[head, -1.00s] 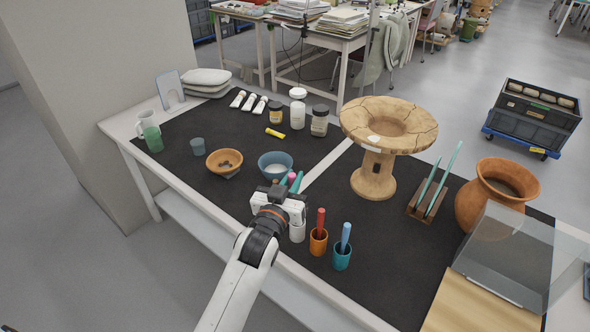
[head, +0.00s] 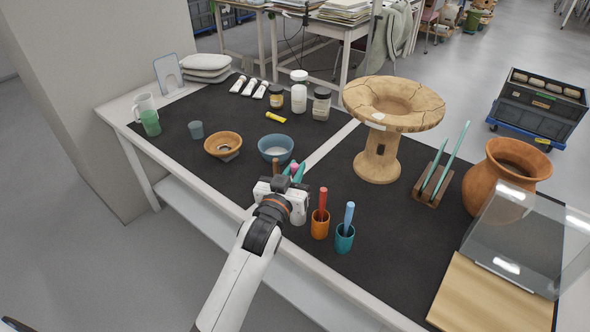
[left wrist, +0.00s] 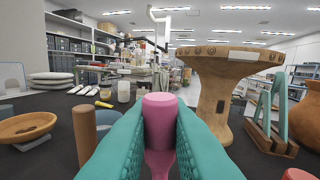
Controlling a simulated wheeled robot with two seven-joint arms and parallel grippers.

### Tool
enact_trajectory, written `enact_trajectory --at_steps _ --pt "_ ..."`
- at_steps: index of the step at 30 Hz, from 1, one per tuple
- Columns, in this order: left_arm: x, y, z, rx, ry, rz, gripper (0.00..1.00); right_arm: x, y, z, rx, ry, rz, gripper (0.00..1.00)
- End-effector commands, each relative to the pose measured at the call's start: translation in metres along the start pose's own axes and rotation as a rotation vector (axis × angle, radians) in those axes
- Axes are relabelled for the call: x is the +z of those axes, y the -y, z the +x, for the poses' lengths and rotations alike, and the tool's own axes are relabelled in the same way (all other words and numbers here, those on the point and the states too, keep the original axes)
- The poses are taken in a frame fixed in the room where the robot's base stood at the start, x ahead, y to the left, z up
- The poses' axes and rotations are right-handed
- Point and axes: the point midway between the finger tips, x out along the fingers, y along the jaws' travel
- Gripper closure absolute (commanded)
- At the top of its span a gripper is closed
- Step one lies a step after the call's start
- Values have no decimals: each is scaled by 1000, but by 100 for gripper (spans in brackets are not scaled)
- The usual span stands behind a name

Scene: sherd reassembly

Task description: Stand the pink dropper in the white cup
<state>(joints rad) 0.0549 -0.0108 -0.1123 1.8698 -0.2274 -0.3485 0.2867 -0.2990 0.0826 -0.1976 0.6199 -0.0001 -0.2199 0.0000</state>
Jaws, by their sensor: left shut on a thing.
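My left gripper (head: 293,173) has teal fingers. It is shut on the pink dropper (left wrist: 160,118), which stands upright between the fingers in the left wrist view; only a bit of its pink top shows in the head view. The white cup (head: 301,214) stands at the bench's near side, mostly hidden behind my left wrist. I cannot tell whether the dropper's lower end is inside or above the cup. My right gripper is not in view.
An orange cup (head: 320,226) and a teal cup (head: 344,239), each holding a stick, stand just right of the white cup. A brown peg (left wrist: 85,134) stands left of my fingers. A blue bowl (head: 275,148) and a large clay stand (head: 378,160) are farther back.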

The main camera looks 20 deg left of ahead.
Motion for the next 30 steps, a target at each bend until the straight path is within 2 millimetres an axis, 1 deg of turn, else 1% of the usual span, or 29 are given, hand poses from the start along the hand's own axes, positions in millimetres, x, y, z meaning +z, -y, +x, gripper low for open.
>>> enact_trajectory --at_steps 1,18,24,30 --pt "-7 0 0 0 -1 -1 100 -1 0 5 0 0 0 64" --pt "-52 -4 -1 1 0 0 100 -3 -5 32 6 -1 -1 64" --pt "-61 -5 -1 1 1 0 100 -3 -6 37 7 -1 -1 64" --pt "-62 -5 -1 1 1 0 100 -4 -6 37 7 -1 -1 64"
